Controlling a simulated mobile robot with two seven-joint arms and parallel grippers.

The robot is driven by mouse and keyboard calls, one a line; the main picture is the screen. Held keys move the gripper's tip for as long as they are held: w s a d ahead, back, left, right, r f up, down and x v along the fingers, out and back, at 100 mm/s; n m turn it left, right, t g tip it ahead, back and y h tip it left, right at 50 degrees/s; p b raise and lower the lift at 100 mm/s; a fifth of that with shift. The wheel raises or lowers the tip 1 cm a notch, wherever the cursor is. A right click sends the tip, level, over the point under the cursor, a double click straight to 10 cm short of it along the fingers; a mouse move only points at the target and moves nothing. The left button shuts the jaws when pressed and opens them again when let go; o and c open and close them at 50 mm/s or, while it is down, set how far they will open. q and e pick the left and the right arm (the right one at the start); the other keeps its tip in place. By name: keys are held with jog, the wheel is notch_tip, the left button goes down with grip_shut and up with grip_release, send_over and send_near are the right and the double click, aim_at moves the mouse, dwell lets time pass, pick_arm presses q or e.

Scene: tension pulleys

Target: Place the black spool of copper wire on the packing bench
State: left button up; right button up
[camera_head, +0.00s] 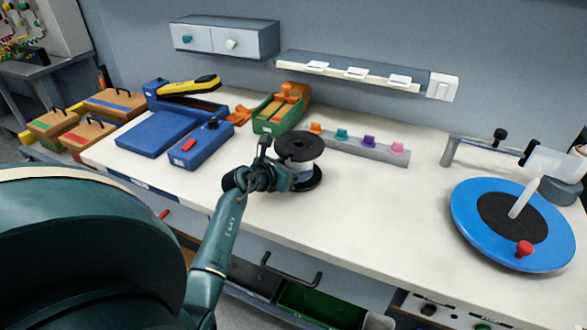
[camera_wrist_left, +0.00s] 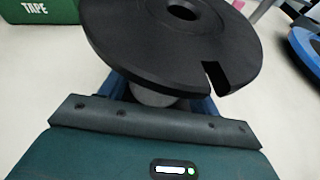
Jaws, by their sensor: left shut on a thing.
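The black spool (camera_head: 301,148) is upright at the middle of the white packing bench (camera_head: 390,200) in the head view. It has two black flanges with a pale grey middle; no copper colour shows. My left gripper (camera_head: 284,178) is shut on the spool's middle, between the flanges, from the left front. I cannot tell whether the lower flange touches the bench top. In the left wrist view the spool's slotted upper flange (camera_wrist_left: 165,55) hides most of the fingers and the middle. My right gripper is not in view.
Left of the spool are a blue scale (camera_head: 158,134), a blue box (camera_head: 202,145) and a green tape box (camera_head: 279,113). Behind it is a rail of coloured knobs (camera_head: 360,146). A blue turntable (camera_head: 470,225) stands at right. The bench between spool and turntable is clear.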

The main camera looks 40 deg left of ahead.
pick_arm(q)
jog(key=shift+r, duration=0.15)
jog(key=o, duration=1.5)
jog(key=shift+f, duration=0.25)
jog(key=shift+c, duration=0.2)
jog(key=shift+r, duration=0.25)
jog(key=shift+s, duration=0.4)
jog(key=v, duration=1.1)
jog(key=shift+s+r, duration=0.1)
jog(key=shift+r, duration=0.05)
